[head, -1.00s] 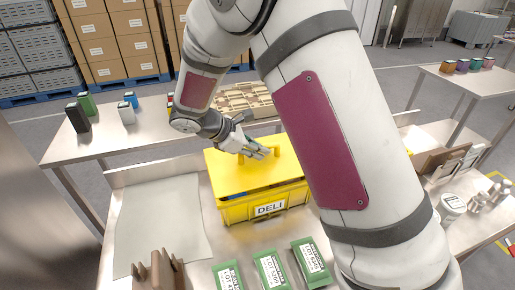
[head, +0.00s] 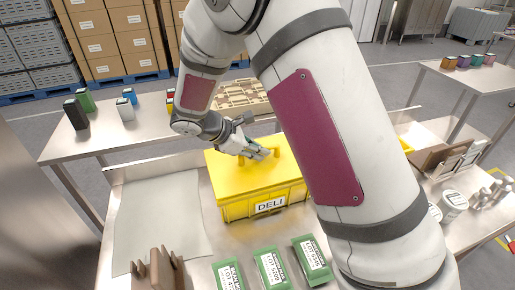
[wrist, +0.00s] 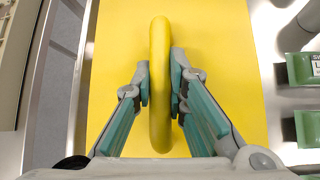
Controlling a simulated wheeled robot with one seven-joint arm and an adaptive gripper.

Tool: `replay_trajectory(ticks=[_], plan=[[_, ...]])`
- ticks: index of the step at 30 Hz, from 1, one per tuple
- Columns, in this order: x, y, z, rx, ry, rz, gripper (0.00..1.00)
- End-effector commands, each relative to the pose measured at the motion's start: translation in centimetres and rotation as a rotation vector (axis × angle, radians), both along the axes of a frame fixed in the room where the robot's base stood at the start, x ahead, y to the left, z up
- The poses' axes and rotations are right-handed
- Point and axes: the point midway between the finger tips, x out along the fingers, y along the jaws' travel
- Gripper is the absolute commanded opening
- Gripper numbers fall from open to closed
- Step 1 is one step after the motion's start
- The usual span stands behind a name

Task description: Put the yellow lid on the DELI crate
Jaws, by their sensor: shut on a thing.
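The yellow DELI crate (head: 238,211) stands on the steel bench, its white label facing the front. The yellow lid (head: 232,178) lies over the crate's top, with no clear gap along the front edge. My gripper (head: 262,153) is above the lid, shut on its handle. In the wrist view my gripper (wrist: 160,88) has one finger on each side of the raised yellow handle (wrist: 160,50), and the flat lid (wrist: 220,50) fills the area below. The crate's right end and inside are hidden by my arm and the lid.
Green packets (head: 271,268) lie in front of the crate. A pale sheet (head: 160,218) lies at left, with a brown rack (head: 156,273) at the front. White jars (head: 453,206) stand at right. A table with small boxes (head: 77,116) is behind.

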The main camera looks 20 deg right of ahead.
Motion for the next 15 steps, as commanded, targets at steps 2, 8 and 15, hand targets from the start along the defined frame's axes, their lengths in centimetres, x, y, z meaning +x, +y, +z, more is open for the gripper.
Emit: replay_trajectory(ticks=[2,8,15], plan=[[0.02,0.00,-0.15,-0.001,0.000,0.000,0.00],[0.03,-0.01,-0.51,-0.001,0.000,0.000,0.00],[0.04,-0.02,-0.92,-0.001,-0.001,0.000,0.00]])
